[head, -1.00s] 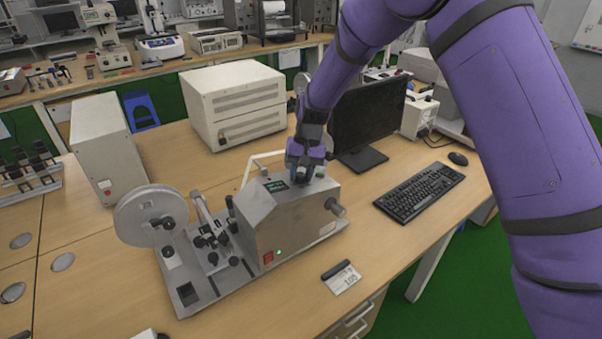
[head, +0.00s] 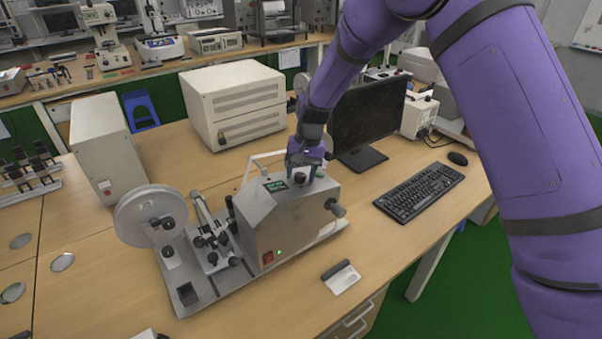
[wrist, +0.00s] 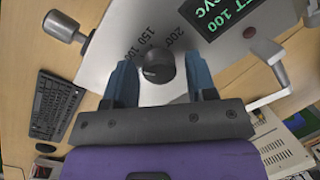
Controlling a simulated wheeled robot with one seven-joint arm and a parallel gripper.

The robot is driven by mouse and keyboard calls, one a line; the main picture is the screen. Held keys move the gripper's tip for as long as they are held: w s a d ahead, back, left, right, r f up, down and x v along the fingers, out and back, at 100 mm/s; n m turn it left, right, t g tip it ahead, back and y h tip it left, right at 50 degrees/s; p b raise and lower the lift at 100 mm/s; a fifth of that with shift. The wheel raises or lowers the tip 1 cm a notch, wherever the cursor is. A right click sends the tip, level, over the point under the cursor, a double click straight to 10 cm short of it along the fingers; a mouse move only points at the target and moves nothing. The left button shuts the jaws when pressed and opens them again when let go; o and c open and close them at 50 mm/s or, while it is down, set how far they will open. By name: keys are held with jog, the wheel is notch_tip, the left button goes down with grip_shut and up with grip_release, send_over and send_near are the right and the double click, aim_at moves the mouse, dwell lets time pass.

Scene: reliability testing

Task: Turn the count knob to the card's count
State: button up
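The count knob (wrist: 158,66) is a round black knob on the grey top panel of the bench machine (head: 290,225). Marks reading 100, 150 and 200 lie beside it in the wrist view. A green display (wrist: 237,15) on the panel shows 100, partly cut off. My gripper (head: 303,168) is over the panel. In the wrist view its blue fingers stand on either side of the knob, with gaps between, so it is open and empty. The card (head: 342,277) lies on the table in front of the machine under a dark holder; no print is readable on it.
The machine's reel (head: 150,215) is at left and its side crank (head: 336,208) sticks out at right. A monitor (head: 368,120) and keyboard (head: 419,192) stand to the right. A white carrying handle (wrist: 272,88) rises near my gripper.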

jog(key=shift+o, duration=0.2)
jog(key=v, duration=1)
jog(key=shift+r, duration=0.4)
jog(key=shift+d, duration=0.1)
jog(key=s+d+r+t, duration=0.3)
jog(key=s+d+r, duration=1.1)
jog(key=d+r, duration=0.3)
jog(key=s+d+r+t+h, duration=0.1)
jog(key=s+d, duration=0.4)
jog(key=s, duration=0.6)
jog(key=s+d+r+t+h, duration=0.1)
jog(key=s+d+t, duration=0.2)
jog(key=s, duration=0.8)
jog(key=shift+d+r+n, duration=0.35)
jog(key=shift+d+n, duration=0.05)
jog(key=shift+d, duration=0.65)
